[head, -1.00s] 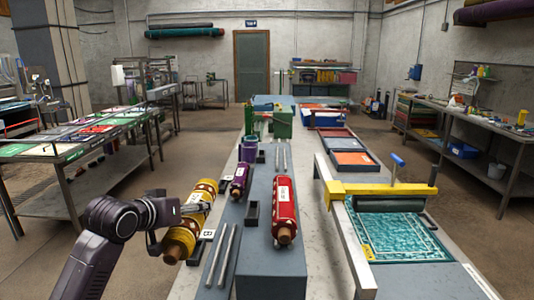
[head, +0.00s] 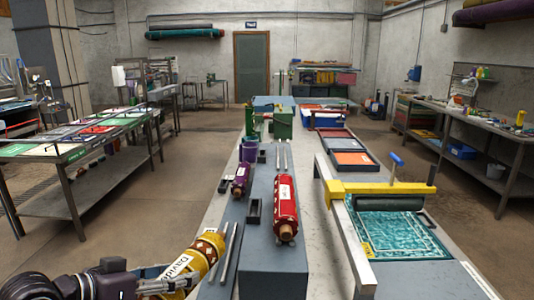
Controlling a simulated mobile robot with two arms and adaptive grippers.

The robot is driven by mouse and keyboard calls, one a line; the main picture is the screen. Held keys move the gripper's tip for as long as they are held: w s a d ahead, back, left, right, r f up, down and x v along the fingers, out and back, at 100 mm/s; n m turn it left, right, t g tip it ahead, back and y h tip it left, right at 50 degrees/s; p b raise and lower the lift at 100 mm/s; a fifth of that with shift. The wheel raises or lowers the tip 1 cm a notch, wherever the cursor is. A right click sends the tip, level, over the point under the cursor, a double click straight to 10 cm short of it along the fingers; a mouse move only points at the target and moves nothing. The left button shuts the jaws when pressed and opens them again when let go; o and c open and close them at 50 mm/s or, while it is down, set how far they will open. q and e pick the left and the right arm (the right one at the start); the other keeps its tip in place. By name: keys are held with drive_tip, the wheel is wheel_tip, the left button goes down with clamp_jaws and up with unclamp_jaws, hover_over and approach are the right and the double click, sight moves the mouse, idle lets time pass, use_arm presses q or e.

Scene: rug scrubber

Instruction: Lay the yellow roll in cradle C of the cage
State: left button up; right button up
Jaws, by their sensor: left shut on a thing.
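The yellow roll (head: 205,252) is at the bottom left of the head view, with a white label and a patterned far end. My left gripper (head: 186,281) is shut on its near part. The roll lies at a slant beside the left edge of the long bench; I cannot tell whether it touches anything below. My right gripper is not in view. I cannot make out which part is the cage or a cradle marked C. Small dark holders (head: 254,211) stand between a purple roll (head: 240,180) and a red roll (head: 285,208).
Metal rods (head: 225,252) lie just right of the yellow roll. A yellow-beamed frame (head: 380,188) stands over a teal rug (head: 395,236) on the right. A purple bucket (head: 248,152) and green box (head: 283,124) are farther along. Floor left of the bench is clear.

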use_arm(q)
drive_tip(key=s+f+m+g+h, duration=0.2)
drive_tip(key=s+f+m, duration=0.1)
drive_tip(key=s, duration=1)
drive_tip(key=shift+s+f, duration=0.2)
drive_tip(key=shift+f, duration=0.1)
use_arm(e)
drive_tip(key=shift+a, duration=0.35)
use_arm(q)
drive_tip(key=shift+w+d, duration=0.1)
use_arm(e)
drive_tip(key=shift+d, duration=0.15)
use_arm(q)
drive_tip(key=shift+f+g, duration=0.25)
drive_tip(key=shift+g, duration=0.05)
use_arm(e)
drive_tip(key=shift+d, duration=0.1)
use_arm(q)
drive_tip(key=shift+d+r, duration=0.1)
drive_tip(key=shift+r, duration=0.05)
